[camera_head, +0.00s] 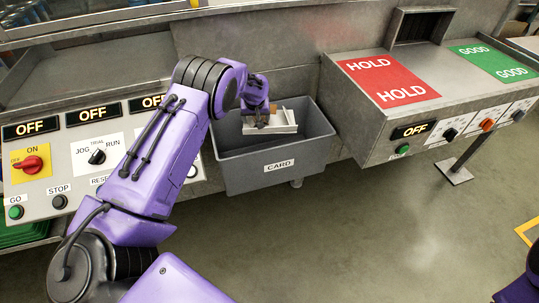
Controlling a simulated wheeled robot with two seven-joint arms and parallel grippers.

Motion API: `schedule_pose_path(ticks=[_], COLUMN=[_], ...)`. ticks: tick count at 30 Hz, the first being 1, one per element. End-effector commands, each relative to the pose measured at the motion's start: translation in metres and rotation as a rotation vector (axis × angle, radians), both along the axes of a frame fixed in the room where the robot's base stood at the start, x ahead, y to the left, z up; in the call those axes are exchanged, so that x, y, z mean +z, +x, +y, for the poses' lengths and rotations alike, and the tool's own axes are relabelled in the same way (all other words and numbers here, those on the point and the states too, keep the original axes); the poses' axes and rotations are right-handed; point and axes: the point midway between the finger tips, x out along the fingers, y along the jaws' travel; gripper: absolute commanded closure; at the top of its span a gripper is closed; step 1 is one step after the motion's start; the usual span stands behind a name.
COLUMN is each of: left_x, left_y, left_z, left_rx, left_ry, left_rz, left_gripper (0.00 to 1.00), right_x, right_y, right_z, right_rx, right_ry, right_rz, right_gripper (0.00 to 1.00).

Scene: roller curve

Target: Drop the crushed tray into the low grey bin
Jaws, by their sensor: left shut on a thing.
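The low grey bin (270,175) with a CARD label stands in the middle, its open top facing up. My left arm comes in from the lower left, and my left gripper (262,122) points down over the bin's opening. It is shut on the white crushed tray (284,122), which looks tilted. The tray shows within the outline of the bin's mouth, near the back; I cannot tell whether it touches the bin. The fingertips are small and partly hidden. My right gripper is not in view.
Left is a control panel (62,168) with knobs and buttons. Right is a metal bench with a red HOLD plate (388,79) and a green GOOD plate (498,60). A metal wall (250,62) rises behind the bin. The floor (360,235) in front is clear.

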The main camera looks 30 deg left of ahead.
Motion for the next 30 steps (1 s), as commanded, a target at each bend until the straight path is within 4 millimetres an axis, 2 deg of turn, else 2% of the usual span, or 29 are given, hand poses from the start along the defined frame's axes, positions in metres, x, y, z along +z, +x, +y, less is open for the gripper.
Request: schedule_pose_path(ticks=[7,8,9,15,18,30], left_x=[-0.001,-0.001,-0.001,-0.001,0.006,0.084], left_y=[0.0,0.0,0.0,0.0,-0.002,-0.029], left_z=[0.0,0.0,0.0,0.0,-0.002,-0.02], left_rx=[0.0,0.0,0.0,-0.001,-0.001,0.0], left_ry=[0.0,0.0,0.0,0.0,0.0,0.001], left_rz=[-0.001,-0.001,-0.001,0.0,-0.001,-0.003], left_gripper=[0.52,0.12,0.0,0.0,0.0,0.0], right_x=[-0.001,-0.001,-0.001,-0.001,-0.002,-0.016], right_y=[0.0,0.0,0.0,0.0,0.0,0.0], right_z=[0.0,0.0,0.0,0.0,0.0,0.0], right_rx=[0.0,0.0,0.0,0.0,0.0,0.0], right_ry=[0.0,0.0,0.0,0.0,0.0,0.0], right_rz=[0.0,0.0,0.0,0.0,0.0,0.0], right_gripper=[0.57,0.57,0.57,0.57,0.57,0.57])
